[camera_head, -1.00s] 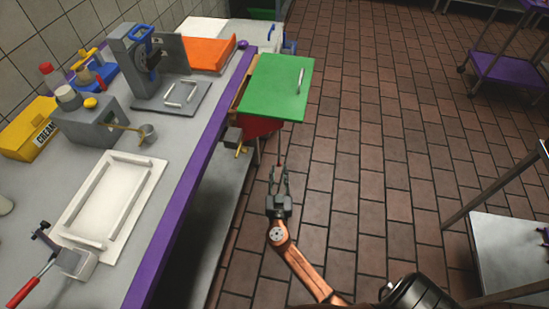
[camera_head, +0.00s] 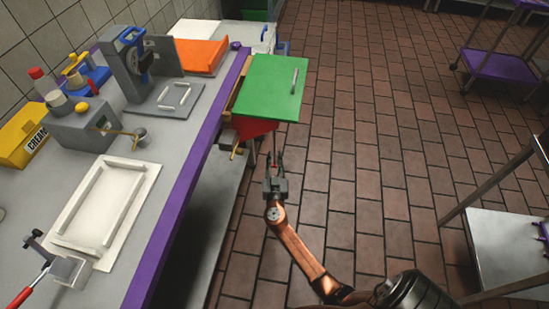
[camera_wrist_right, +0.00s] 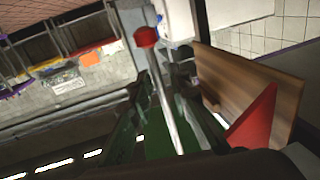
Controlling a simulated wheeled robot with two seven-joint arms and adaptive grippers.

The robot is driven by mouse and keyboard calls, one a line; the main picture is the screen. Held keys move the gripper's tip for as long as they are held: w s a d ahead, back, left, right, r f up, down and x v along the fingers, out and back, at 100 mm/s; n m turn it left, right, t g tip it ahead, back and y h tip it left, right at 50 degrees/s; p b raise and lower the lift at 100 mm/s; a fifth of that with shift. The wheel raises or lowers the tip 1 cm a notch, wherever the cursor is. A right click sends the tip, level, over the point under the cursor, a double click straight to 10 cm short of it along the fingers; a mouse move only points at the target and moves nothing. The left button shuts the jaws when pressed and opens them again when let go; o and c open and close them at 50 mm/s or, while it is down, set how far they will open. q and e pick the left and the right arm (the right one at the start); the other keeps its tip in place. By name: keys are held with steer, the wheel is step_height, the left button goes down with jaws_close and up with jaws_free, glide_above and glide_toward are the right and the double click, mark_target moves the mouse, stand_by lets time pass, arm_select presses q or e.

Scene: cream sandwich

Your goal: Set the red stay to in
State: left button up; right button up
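The red stay (camera_head: 254,128) is a wedge-shaped piece under the green board (camera_head: 262,88) at the end of the counter. In the right wrist view the red stay (camera_wrist_right: 254,122) stands out against a brown wooden panel (camera_wrist_right: 245,82). My right gripper (camera_head: 275,156) is open just below and right of the stay, apart from it. In the right wrist view a pale rod with a red knob (camera_wrist_right: 146,37) runs between the fingers; I cannot tell what it belongs to or whether they touch it. My left gripper is not in view.
A small brass-coloured handle (camera_head: 237,148) is under the counter's end, left of my right gripper. The purple counter edge (camera_head: 180,205) runs along the left. Brick floor (camera_head: 350,140) is open to the right. A metal table (camera_head: 510,250) stands at the right edge.

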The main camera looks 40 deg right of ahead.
jaws_close()
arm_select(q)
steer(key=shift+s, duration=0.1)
arm_select(e)
steer(key=shift+w, duration=0.1)
stand_by(0.4)
